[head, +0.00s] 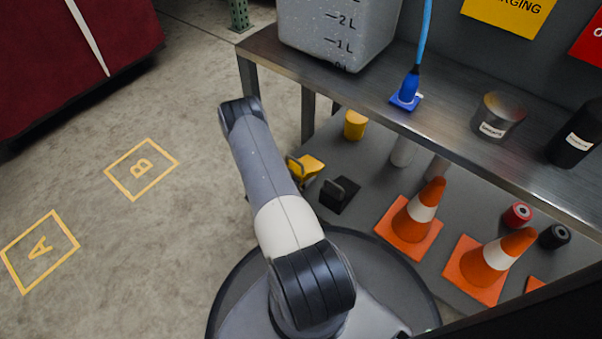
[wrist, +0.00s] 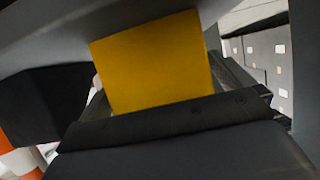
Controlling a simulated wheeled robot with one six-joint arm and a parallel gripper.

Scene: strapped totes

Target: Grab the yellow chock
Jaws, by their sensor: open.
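The yellow chock (head: 310,165) sits on the grey lower deck under the shelf in the head view, partly hidden behind my arm. In the wrist view a plain yellow face, apparently the chock (wrist: 152,60), fills the middle of the picture very close up. My gripper (wrist: 162,108) shows there as dark jaw parts across the lower middle, open, close to the yellow face. Whether it touches the chock I cannot tell. In the head view my gripper is hidden behind my arm.
A black chock (head: 340,193) stands just right of the yellow one. A yellow cylinder (head: 355,125) is behind, and orange cones (head: 412,222) are to the right. The metal shelf (head: 450,105) overhangs the deck. Floor at left is clear.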

